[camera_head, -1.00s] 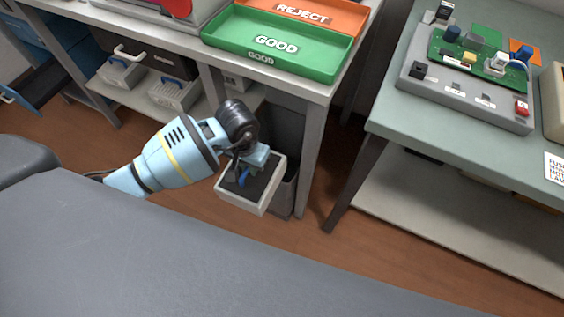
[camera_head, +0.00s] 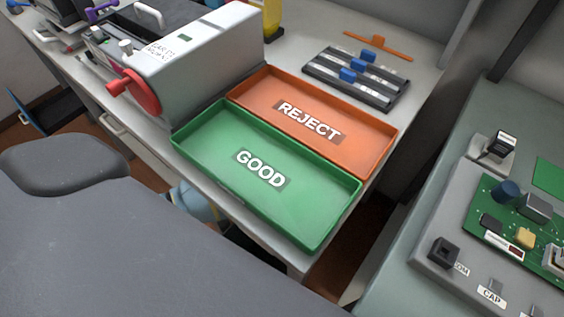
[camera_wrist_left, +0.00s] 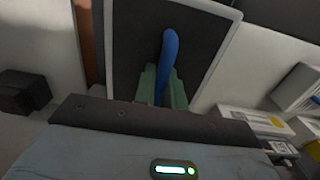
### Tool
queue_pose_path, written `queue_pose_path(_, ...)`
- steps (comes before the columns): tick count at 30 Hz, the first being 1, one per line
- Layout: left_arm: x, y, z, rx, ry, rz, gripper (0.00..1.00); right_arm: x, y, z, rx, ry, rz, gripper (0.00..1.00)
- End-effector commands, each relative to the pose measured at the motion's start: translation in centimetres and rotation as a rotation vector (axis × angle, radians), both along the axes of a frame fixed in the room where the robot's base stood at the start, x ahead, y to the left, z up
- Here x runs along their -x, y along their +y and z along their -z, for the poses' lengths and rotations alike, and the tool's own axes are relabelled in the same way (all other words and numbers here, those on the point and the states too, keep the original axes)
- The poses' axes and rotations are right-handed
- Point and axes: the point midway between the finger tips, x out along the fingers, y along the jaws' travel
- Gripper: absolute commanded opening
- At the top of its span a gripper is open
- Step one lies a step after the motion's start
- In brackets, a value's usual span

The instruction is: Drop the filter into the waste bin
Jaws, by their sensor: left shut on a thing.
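The filter (camera_wrist_left: 205,12) has a pale square frame, a dark face and a blue handle (camera_wrist_left: 170,45). It shows in the left wrist view, directly in front of my left gripper (camera_wrist_left: 164,85). The greenish fingers of my left gripper are shut on the blue handle. In the head view only a small part of my light blue left arm shows beside the bench's front edge; the gripper and filter are hidden below the bench. The waste bin is not visible in the head view, and I cannot make it out in the wrist view. My right gripper is not in view.
A green GOOD tray (camera_head: 312,222) and an orange REJECT tray (camera_head: 350,150) lie on the bench. A grey machine with a red wheel (camera_head: 137,92) stands left of them. A second table with a circuit board (camera_head: 520,225) is at right.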

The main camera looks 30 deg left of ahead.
Motion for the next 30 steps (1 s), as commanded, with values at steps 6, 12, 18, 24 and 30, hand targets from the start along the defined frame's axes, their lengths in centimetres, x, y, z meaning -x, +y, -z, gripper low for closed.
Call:
queue_pose_path(6,0.0,0.0,0.3,0.001,0.0,-0.001,0.0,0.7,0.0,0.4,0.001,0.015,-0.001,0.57)
queue_pose_path(12,0.2,-0.1,2.2,0.002,0.004,-0.002,0.0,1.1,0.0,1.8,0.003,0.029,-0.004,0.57)
queue_pose_path(18,0.1,-0.1,4.4,0.003,0.003,-0.002,0.0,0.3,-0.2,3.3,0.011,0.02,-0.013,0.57)
queue_pose_path(24,0.1,-0.1,5.7,0.002,0.001,-0.001,0.0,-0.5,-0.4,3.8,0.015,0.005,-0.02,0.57)
queue_pose_path(30,0.0,0.0,6.0,0.0,-0.001,-0.001,0.0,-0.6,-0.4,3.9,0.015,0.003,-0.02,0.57)
